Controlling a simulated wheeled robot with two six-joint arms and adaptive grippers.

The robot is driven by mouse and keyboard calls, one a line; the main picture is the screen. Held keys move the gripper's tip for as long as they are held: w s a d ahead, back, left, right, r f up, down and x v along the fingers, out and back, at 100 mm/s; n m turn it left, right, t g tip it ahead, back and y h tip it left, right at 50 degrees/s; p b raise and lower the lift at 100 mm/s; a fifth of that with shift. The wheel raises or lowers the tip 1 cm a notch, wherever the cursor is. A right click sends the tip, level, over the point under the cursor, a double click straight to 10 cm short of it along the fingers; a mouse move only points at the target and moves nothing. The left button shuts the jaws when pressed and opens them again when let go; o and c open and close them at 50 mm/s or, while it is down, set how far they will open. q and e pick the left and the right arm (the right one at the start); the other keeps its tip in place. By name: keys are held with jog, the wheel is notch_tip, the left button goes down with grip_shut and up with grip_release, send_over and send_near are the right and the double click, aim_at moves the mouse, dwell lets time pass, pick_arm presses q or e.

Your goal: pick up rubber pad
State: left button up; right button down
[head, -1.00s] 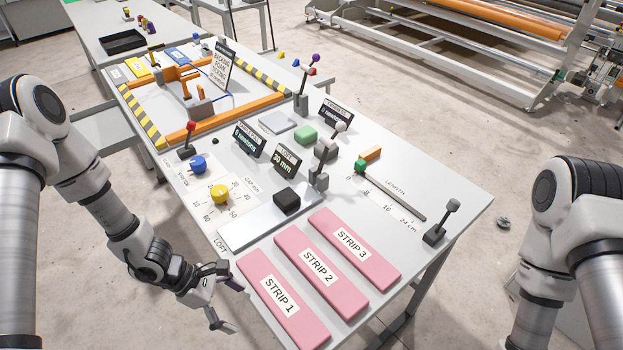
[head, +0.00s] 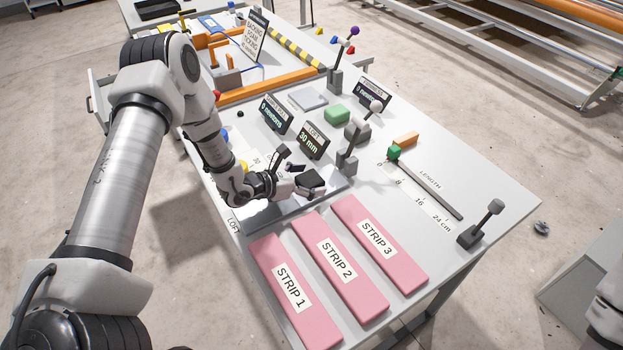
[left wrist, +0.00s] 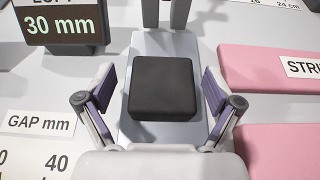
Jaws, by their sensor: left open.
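The rubber pad appears to be the black square block (left wrist: 162,88) in the left wrist view, resting on a light metal strip (left wrist: 150,45). In the head view the pad (head: 312,183) shows partly, covered by my gripper. My left gripper (head: 297,182) is open over the metal strip. In the left wrist view its two fingers (left wrist: 160,92) stand on either side of the pad, with a small gap on each side. My right gripper is out of view.
The "30 mm" sign (head: 313,141) and a grey lever (head: 347,160) stand close behind the gripper.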

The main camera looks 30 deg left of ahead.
pick_arm(q)
jog(key=shift+s+r, duration=0.2)
jog(key=shift+c, duration=1)
jog(key=c, duration=1.2)
